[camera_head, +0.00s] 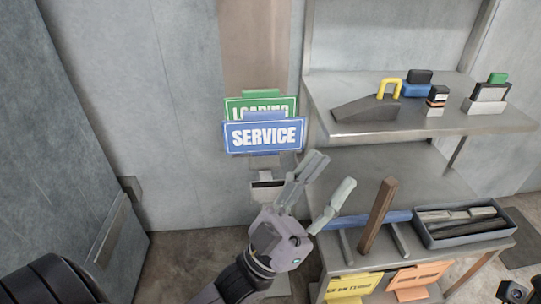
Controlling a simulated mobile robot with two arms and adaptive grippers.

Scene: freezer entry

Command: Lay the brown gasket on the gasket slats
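The brown gasket (378,214) is a long straight bar at the lower shelf, right of centre. It looks tilted, with its lower end between two grey slats (400,241); I cannot tell whether it rests on them or leans. A blue bar (348,222) crosses behind it. My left gripper (336,170) is open and empty, left of the gasket and apart from it, with its fingers pointing up and right. A small dark part at the bottom right edge (513,291) looks like part of my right gripper; its fingers are not clear.
A grey tray (470,238) with dark and light bars stands right of the slats. Yellow (352,288) and orange (418,276) signs hang below. The upper shelf (350,88) holds a wedge and small blocks. Blue SERVICE (264,136) and green LOADING signs are on the wall.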

